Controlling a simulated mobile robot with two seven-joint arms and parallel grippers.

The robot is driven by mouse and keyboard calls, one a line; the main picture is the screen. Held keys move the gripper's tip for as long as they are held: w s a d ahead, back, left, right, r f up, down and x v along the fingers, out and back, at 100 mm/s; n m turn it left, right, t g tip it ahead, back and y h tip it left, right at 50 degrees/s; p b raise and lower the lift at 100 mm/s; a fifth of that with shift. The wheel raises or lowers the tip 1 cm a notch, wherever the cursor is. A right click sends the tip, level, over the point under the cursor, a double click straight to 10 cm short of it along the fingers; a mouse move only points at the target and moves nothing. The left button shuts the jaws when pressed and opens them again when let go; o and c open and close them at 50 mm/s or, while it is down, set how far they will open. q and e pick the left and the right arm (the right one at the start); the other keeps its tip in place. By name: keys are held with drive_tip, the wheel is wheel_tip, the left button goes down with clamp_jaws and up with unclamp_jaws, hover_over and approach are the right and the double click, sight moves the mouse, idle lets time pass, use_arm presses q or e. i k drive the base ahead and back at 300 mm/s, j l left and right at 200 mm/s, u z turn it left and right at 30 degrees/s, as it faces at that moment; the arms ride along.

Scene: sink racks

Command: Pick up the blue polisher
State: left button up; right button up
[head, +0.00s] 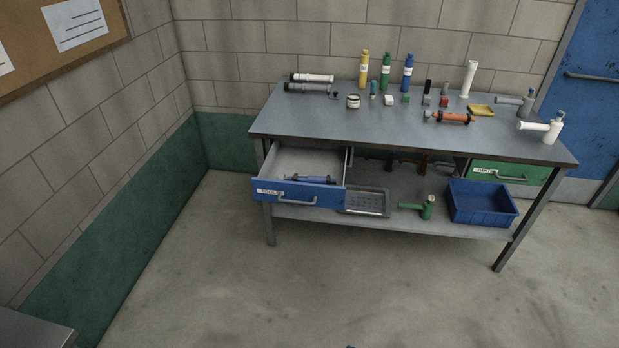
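A blue and dark tool (310,179), which looks like the blue polisher, lies in the open blue-fronted drawer (299,195) at the left of the workbench. It lies roughly level across the drawer near its front, and the drawer front hides part of it. Neither of my grippers is in the head view.
The workbench (330,125) holds several bottles, tubes, small jars and an orange tool (449,117). A white tool (543,127) stands near its right end. The lower shelf carries a metal tray (364,202), a green tool (428,207) and a blue crate (482,203). Floor in front is clear.

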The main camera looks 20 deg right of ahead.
sight(324, 181)
drive_tip(key=i+l+u, duration=0.25)
drive_tip(key=i+l, duration=0.45)
drive_tip(key=l, duration=0.1)
